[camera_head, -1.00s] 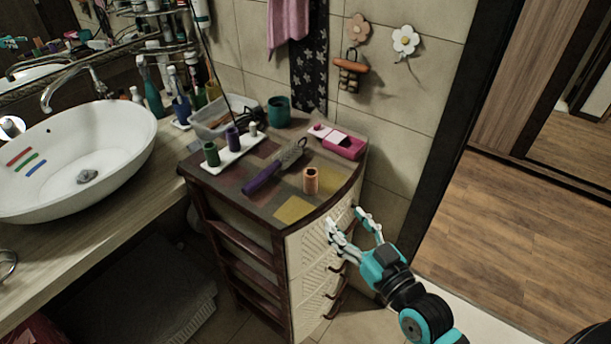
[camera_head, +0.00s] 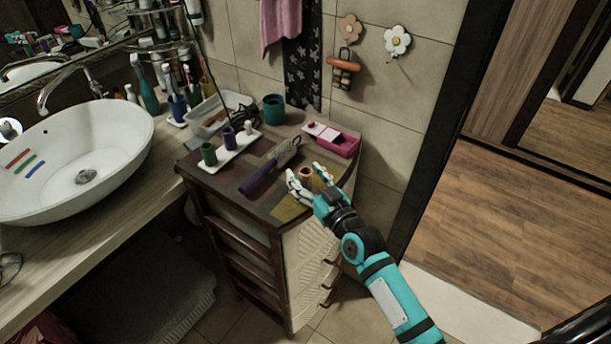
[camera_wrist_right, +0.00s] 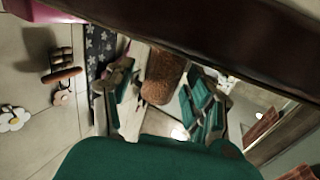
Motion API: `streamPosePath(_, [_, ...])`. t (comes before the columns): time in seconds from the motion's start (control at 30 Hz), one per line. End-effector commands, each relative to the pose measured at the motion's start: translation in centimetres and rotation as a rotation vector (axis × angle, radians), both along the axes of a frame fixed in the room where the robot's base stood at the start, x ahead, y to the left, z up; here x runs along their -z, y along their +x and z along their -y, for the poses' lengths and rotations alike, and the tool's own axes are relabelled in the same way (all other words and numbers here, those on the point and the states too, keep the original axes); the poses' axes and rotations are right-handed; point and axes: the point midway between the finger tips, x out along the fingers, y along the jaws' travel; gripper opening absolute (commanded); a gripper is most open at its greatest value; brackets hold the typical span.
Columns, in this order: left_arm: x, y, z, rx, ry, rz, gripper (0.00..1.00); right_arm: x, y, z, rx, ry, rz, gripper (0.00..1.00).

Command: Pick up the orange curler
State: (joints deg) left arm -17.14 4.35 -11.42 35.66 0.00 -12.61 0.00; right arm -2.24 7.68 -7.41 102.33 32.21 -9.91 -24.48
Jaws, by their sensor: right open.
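The orange curler (camera_head: 306,174) stands upright near the front right part of the small cabinet's top (camera_head: 225,178). My right gripper (camera_head: 308,179) is open at the cabinet's front edge, with its fingers on either side of the curler. In the right wrist view the curler (camera_wrist_right: 163,78) shows between the two spread fingers (camera_wrist_right: 155,100). I cannot tell whether either finger touches it. The lower part of the curler is hidden by the gripper in the head view. My left gripper is not in view.
A purple-handled brush (camera_head: 262,178) lies just left of the curler. A white tray (camera_head: 236,148) with green and purple curlers is farther left. A pink box (camera_head: 346,145) and a teal cup (camera_head: 274,108) stand behind. The sink (camera_head: 70,150) is at left.

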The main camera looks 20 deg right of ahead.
Motion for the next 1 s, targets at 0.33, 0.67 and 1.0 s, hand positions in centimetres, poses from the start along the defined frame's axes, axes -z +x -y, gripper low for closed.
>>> streamPosePath(0.33, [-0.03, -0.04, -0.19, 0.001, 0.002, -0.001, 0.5, 0.05, 0.37, -0.11, 0.0, 0.0, 0.0, 0.46])
streamPosePath(0.67, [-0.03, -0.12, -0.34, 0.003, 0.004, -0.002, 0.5, 0.05, 0.34, -0.09, 0.0, 0.0, 0.0, 0.11])
streamPosePath(1.0, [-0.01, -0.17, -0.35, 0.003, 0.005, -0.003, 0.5, -0.09, 0.35, -0.09, 0.0, 0.0, 0.001, 0.11])
